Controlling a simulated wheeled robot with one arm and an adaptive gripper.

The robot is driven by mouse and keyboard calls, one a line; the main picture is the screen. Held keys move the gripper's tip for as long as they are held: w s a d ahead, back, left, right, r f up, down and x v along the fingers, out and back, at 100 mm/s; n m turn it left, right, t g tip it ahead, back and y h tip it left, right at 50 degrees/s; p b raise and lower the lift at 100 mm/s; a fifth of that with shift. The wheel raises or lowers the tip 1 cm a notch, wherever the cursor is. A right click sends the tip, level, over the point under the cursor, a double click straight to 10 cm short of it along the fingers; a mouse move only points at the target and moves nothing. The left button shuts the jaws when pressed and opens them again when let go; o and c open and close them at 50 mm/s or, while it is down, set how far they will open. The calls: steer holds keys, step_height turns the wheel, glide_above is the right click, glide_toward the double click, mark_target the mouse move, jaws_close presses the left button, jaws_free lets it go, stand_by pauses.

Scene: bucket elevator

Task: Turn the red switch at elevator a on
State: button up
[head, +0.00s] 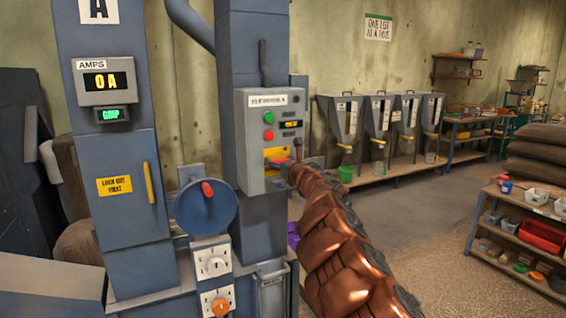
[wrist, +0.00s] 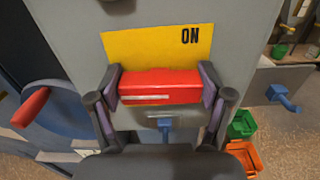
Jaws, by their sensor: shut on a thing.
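The red switch (wrist: 160,86) is a wide red handle with a pale stripe, below a yellow plate (wrist: 150,47) marked ON in the wrist view. My gripper (wrist: 160,92) is shut on the red switch, with one finger at each end of it. In the head view the yellow plate (head: 276,153) is low on the grey control box (head: 250,125) of the elevator, and my arm covers much of the switch. The column at left bears a large A sign (head: 98,9). Its amps meter (head: 107,81) reads 0 A.
A blue wheel with a red knob (head: 206,207) stands left of the box. Green (head: 269,117) and red (head: 268,135) buttons are above the switch. Several hoppers (head: 378,117) line the back wall. A shelf with bins (head: 524,237) is at right. Floor between is clear.

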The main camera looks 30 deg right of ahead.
steer(key=m, duration=0.4)
steer(key=shift+s+d+f+m, duration=0.1)
steer(key=shift+d+f+m, duration=0.15)
steer(key=shift+m, duration=0.15)
steer(key=m, duration=0.3)
steer(key=shift+m+p, duration=0.3)
steer(key=shift+p, duration=0.05)
steer(key=m+p, duration=0.1)
steer(key=m, duration=0.3)
steer(key=shift+p, duration=0.35)
steer(key=shift+d+f+m+p, duration=0.15)
steer(key=shift+m+p, duration=0.4)
steer(key=shift+m, duration=0.7)
steer(key=shift+a+f+m+p, duration=0.1)
steer(key=shift+m+p, duration=0.45)
steer(key=shift+m, duration=0.7)
steer(key=shift+d, duration=0.1)
steer(key=o, duration=1)
steer(key=shift+s, duration=0.1)
steer(key=shift+o, duration=0.4)
steer(key=shift+r, duration=0.15)
